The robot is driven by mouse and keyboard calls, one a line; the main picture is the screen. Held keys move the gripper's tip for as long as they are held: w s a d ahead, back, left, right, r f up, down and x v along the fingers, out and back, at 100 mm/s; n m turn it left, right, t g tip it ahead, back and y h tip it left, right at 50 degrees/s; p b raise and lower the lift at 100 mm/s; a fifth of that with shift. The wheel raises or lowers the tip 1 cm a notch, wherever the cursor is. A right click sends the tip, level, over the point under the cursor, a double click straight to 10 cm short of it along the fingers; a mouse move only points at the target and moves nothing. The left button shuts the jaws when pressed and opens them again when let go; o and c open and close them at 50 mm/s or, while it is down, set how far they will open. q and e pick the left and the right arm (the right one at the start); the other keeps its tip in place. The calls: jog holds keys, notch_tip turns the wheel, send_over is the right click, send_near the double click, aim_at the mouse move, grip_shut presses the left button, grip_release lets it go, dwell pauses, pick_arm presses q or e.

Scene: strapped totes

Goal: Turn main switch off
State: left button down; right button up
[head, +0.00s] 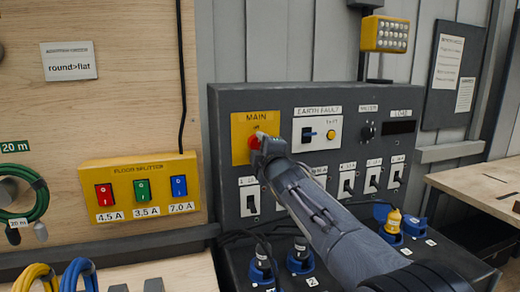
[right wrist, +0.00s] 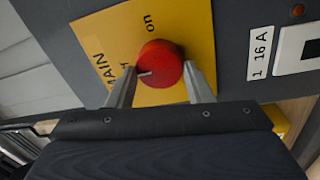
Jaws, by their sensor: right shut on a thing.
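The main switch is a round red knob (head: 254,141) on a yellow plate (head: 241,153) labelled MAIN, at the upper left of the dark grey panel. In the right wrist view the red knob (right wrist: 160,63) has a pale mark on its face, and the word "on" is printed on the plate beside it. My right gripper (head: 260,143) is at the knob, with one finger on each side of it, shut on it. In the right wrist view its fingers (right wrist: 160,85) flank the knob. My left gripper is not in view.
The panel (head: 225,112) also carries an EARTH FAULT plate (head: 317,129) and a row of black breaker switches. Blue plugs with cables sit below. A yellow FLOOD SPLITTER box (head: 140,165) is on the wooden wall at left. A wooden table (head: 470,180) stands at right.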

jog(key=o, duration=1)
jog(key=b+v, duration=0.4)
jog(key=v, duration=0.3)
jog(key=shift+s+d, duration=0.1)
jog(key=shift+s, duration=0.3)
